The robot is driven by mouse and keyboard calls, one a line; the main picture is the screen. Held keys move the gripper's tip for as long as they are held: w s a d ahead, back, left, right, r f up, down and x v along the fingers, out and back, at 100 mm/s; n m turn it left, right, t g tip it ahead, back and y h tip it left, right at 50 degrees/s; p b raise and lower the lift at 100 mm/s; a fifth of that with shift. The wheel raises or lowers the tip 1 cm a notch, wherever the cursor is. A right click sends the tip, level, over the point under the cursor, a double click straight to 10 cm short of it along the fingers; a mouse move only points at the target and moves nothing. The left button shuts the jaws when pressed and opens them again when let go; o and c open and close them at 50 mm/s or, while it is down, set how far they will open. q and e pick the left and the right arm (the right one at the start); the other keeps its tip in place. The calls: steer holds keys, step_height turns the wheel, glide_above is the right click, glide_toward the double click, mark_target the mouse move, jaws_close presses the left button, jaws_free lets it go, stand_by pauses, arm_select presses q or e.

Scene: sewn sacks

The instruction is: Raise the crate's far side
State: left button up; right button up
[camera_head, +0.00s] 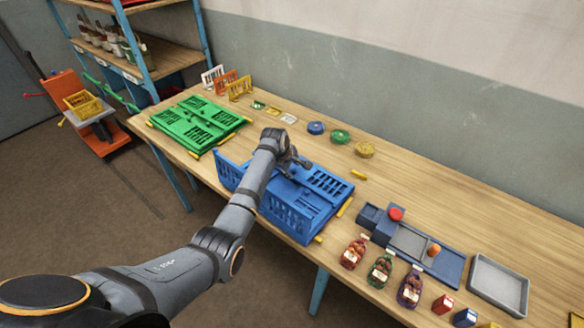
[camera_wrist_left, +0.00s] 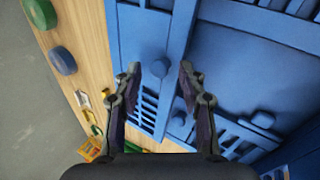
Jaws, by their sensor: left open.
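The blue crate (camera_head: 318,208) sits on the table near its front edge. Its near slotted wall seems to stand upright, while slotted panels with round knobs lie flat inside. My arm hides part of its left and middle. My left gripper (camera_head: 289,160) is over the crate's far part. My right gripper is not in view.
A green folded crate (camera_head: 197,124) lies to the left. Round lids (camera_head: 340,136) lie behind the blue crate. Small sacks (camera_head: 380,269), a blue-grey device (camera_head: 415,243) and a grey tray (camera_head: 498,284) are to the right. Yellow pieces (camera_head: 344,207) lie around the crate. The table beyond the device is clear.

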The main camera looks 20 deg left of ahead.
arm_select(q)
jaws_close()
steer(key=shift+w+r, duration=0.1)
steer(key=shift+r, duration=0.05)
stand_by(0.4)
